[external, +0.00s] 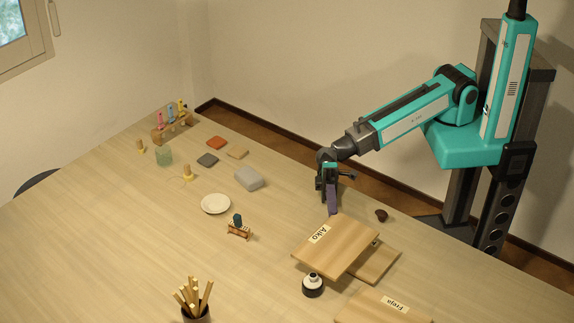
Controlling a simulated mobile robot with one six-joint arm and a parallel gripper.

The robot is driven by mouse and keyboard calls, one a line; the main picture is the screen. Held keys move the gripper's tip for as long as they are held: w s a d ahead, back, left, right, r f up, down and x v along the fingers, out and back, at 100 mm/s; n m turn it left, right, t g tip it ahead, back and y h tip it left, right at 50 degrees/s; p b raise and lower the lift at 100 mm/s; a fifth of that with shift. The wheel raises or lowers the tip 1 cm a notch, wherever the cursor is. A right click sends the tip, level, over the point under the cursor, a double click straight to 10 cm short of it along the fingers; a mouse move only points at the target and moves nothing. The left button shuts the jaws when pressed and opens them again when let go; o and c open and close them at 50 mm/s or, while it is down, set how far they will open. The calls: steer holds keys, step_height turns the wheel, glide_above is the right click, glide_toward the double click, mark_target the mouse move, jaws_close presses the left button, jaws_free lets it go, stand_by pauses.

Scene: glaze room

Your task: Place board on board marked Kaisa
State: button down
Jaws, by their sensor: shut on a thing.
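My gripper (333,211) points down with its purple fingers at the far corner of a light wooden board labelled Aiko (350,242), and is shut on that board. The Aiko board overlaps another wooden board (378,264) from above in this view; whether they touch I cannot tell. A board labelled Freja (375,308) lies at the front edge of the picture, partly cut off. No label reading Kaisa is visible.
A black and white round object (313,286) stands close to the Aiko board's near corner. A small brown object (381,215) lies behind the boards. The table's left front is clear.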

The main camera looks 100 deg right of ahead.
steer(key=shift+f+b, duration=0.35)
steer(key=shift+b, duration=0.25)
steer(key=c, duration=1.8)
jaws_free()
steer(key=shift+c, duration=0.2)
steer(key=shift+r+p, duration=0.25)
steer(key=shift+p, duration=0.1)
steer(key=shift+r+p, duration=0.3)
steer(key=shift+p, duration=0.15)
steer(key=d+b, duration=0.1)
steer(key=d, duration=0.2)
steer(key=d+b, duration=0.1)
steer(key=d, duration=0.1)
steer(key=d+b, duration=0.1)
steer(key=d, duration=0.2)
steer(key=shift+s+d+f, duration=0.25)
steer(key=shift+s+d, duration=0.1)
steer(key=shift+s, duration=0.05)
steer(key=shift+d+r+p, duration=0.2)
steer(key=shift+d+p, duration=0.35)
steer(key=shift+d, duration=0.2)
steer(key=shift+s+d+f+p, duration=0.1)
steer(key=shift+s+d+p, duration=0.05)
steer(key=shift+d+p, duration=0.65)
steer(key=shift+d, duration=0.1)
